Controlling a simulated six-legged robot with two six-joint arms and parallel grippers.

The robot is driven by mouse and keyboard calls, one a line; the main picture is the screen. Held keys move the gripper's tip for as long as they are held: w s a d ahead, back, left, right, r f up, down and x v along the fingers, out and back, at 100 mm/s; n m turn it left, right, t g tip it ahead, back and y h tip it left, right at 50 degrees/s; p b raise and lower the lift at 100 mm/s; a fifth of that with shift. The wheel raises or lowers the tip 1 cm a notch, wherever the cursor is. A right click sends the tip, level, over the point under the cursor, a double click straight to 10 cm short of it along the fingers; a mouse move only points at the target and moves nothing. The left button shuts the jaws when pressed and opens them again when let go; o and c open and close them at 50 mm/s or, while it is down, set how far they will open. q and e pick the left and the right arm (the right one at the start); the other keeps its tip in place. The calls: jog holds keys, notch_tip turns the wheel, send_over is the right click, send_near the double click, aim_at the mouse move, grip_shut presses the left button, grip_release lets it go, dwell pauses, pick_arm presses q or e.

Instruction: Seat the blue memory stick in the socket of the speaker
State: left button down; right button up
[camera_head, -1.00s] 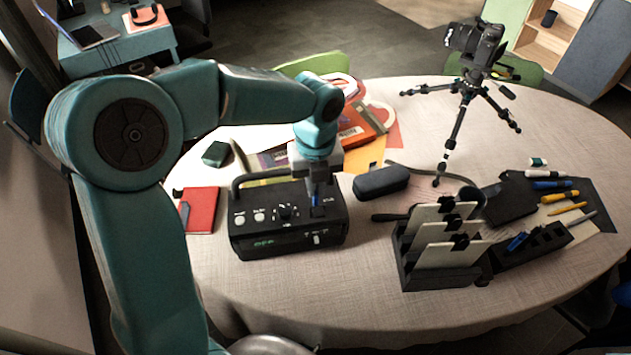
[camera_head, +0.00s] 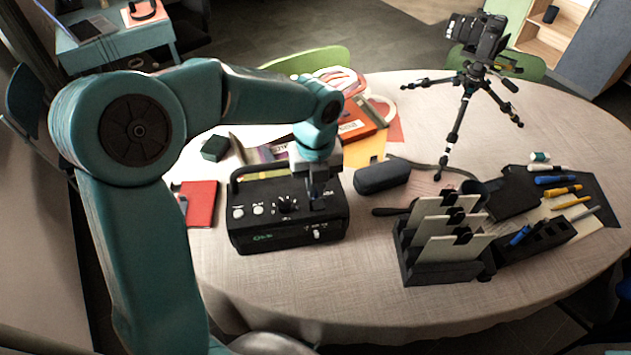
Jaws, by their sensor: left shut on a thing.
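The black speaker (camera_head: 262,230) stands on the table, with a carry handle, knobs and a small lit green display on its front. My left gripper (camera_head: 317,203) points down at the right part of the speaker's top. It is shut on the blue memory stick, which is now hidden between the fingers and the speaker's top. The socket is hidden under the fingertips, so I cannot tell how deep the stick sits. My right gripper is out of view.
A dark case (camera_head: 382,176) lies right of the speaker, and a black card holder (camera_head: 440,270) stands in front of it. A red notebook (camera_head: 201,203) lies to the left. A camera tripod (camera_head: 462,110) stands behind. The front of the table is clear.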

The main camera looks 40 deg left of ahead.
pick_arm(q)
jog(key=shift+f, duration=0.15)
jog(key=c, duration=1.1)
grip_release()
jog(key=shift+c, duration=0.2)
notch_tip(320, 180, up, 16)
jog(key=p, duration=0.1)
jog(key=shift+r+p, duration=0.2)
jog(key=shift+p, duration=0.15)
jog(key=shift+r, duration=0.1)
